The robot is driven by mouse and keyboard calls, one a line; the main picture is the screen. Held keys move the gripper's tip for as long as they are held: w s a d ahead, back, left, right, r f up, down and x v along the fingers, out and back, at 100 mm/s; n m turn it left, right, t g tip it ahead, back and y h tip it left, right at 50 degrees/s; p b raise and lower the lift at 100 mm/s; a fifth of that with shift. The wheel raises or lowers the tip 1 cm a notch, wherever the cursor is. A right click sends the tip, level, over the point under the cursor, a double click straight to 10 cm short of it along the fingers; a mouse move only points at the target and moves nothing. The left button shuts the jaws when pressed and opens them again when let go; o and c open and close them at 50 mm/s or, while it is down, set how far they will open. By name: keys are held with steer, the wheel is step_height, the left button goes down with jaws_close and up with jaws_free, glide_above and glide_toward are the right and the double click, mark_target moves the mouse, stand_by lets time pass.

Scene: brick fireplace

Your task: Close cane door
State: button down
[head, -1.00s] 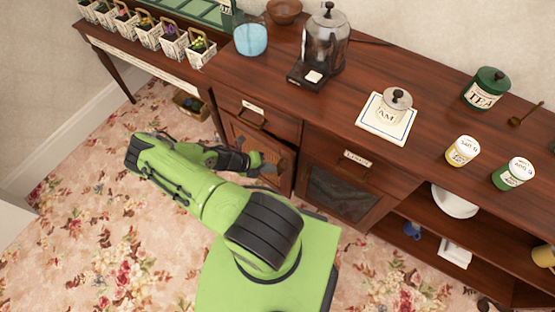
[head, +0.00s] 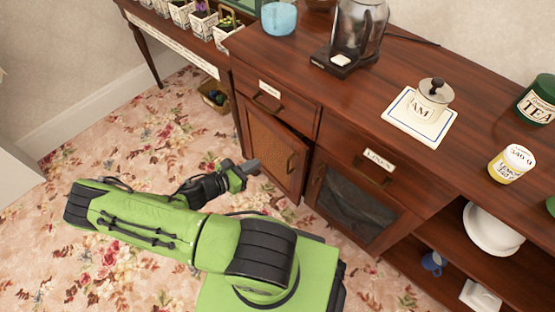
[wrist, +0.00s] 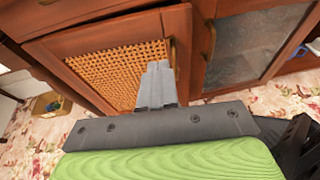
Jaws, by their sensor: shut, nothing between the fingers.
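The cane door (head: 272,148) is the left cabinet door of the wooden sideboard, below a labelled drawer. Its right edge stands slightly out from the frame, so it looks a little ajar. Its handle (head: 291,163) is on the right side. My gripper (head: 254,167) is shut and empty, just in front of the lower part of the door. In the wrist view the closed fingers (wrist: 157,85) overlap the woven cane panel (wrist: 115,72), left of the handle (wrist: 173,53). I cannot tell whether the fingertips touch the panel.
A glass-fronted door (head: 355,203) is right of the cane door, with open shelves beyond. A coffee maker (head: 358,30), a jar on a tile (head: 433,98) and canisters stand on top. A small crate (head: 212,97) is on the floor at left. The floral carpet in front is clear.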

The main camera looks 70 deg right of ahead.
mark_target(292, 140)
steer(key=b+x, duration=0.1)
steer(key=x, duration=0.3)
steer(key=b+x, duration=0.1)
steer(key=x, duration=0.3)
steer(key=r+b+x, duration=0.1)
steer(key=x, duration=0.4)
steer(key=shift+s+d+r, duration=0.1)
steer(key=shift+d, duration=0.2)
steer(key=shift+s+d, duration=0.15)
steer(key=shift+d, duration=0.1)
steer(key=shift+r, duration=0.1)
steer(key=s+d, duration=0.2)
steer(key=d, duration=0.1)
steer(key=shift+p, duration=0.4)
steer(key=shift+d+r, duration=0.1)
steer(key=shift+r, duration=0.05)
